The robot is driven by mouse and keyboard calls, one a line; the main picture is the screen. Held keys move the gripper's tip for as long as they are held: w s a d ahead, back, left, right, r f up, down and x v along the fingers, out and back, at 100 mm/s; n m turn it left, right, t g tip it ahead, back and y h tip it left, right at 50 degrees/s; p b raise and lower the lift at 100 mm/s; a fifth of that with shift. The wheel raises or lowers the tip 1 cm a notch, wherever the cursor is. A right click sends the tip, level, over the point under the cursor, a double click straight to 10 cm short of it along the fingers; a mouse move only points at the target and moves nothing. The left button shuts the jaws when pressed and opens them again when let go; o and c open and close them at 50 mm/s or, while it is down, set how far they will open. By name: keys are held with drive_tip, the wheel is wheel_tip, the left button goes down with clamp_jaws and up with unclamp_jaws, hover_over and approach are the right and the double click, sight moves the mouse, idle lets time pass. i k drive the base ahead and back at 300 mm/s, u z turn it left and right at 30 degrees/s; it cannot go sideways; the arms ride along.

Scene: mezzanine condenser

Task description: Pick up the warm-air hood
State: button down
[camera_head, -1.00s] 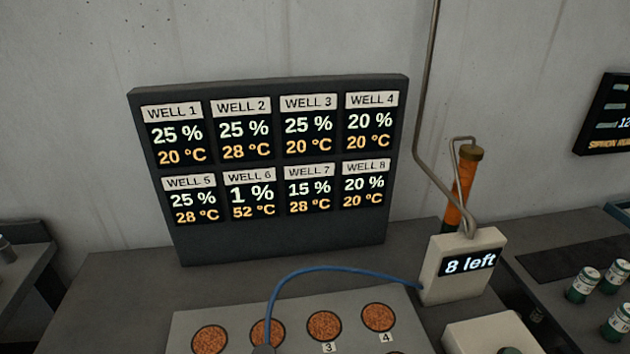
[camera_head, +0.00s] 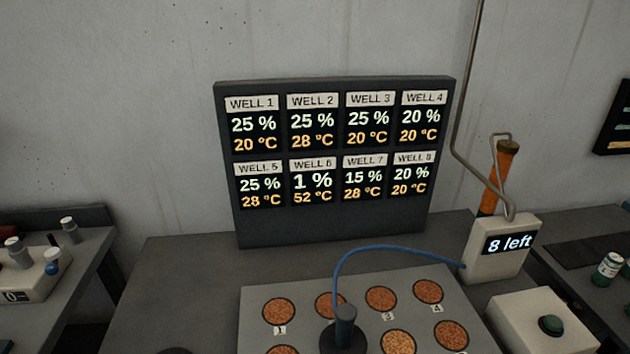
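A dark, round-based piece with an upright knob (camera_head: 344,328), which looks like the warm-air hood, stands on the grey well plate (camera_head: 258,300) at the bottom of the head view. A blue hose runs from its top to the white box reading "8 left" (camera_head: 484,262). Its lower part is cut off by the picture's edge. The plate has several round wells of reddish-brown grains around it. My gripper is not in view.
A dark panel (camera_head: 335,228) behind the plate shows readings for several wells; Well 6 reads 1 % and 52 °C. A white box with a dark green button (camera_head: 550,325) stands at right. Another bench with a white device (camera_head: 35,285) is at left. Bare bench (camera_head: 180,290) lies left of the plate.

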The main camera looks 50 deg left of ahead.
sight(341, 337)
drive_tip(key=u, duration=2.8)
drive_tip(key=k, duration=0.9)
drive_tip(key=z, duration=1)
drive_tip(key=i, duration=1)
